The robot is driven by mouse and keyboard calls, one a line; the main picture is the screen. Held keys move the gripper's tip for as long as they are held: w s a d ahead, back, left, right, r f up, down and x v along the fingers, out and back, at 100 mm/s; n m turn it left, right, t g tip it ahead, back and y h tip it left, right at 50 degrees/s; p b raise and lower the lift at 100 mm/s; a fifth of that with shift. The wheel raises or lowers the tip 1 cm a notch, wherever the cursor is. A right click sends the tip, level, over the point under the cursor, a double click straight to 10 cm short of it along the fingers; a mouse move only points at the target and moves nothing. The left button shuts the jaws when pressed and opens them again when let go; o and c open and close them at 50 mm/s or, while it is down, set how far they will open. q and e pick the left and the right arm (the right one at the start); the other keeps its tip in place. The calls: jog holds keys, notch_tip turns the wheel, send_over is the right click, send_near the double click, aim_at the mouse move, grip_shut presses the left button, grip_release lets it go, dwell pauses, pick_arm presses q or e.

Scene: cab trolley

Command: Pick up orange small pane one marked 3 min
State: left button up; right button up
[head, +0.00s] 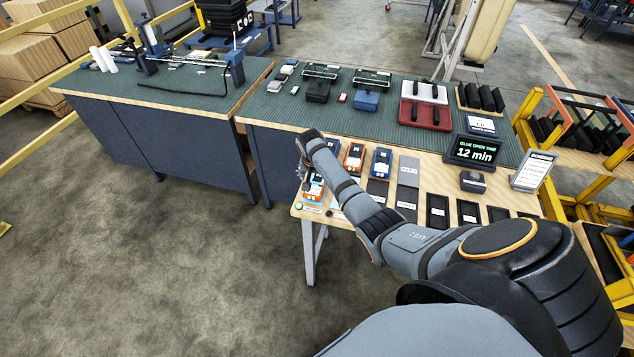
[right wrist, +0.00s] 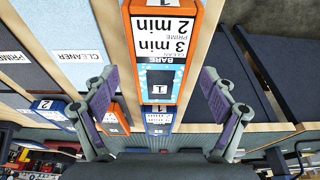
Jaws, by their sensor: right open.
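The orange small pane (right wrist: 163,45) marked 3 min and 2 min, with BARE and a 1 on its label, fills the upper middle of the right wrist view. In the head view an orange pane (head: 315,192) lies at the left end of the light wooden table, partly hidden by my right arm. My right gripper (right wrist: 160,92) is open, with one finger to each side of the pane and visible gaps between them. In the head view the right gripper (head: 305,178) is at that same table corner. My left gripper is not in view.
Another orange pane (head: 354,157) and a blue pane (head: 381,161) lie farther back on the table. Dark pads (head: 437,211) lie to the right. A display (head: 474,151) reads GLUE OPEN TIME 12 min. Green-topped benches (head: 255,103) stand behind.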

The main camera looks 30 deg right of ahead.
jog(key=shift+w+f, duration=0.1)
jog(key=shift+f, duration=0.3)
jog(key=shift+r, duration=0.15)
jog(key=c, duration=1.5)
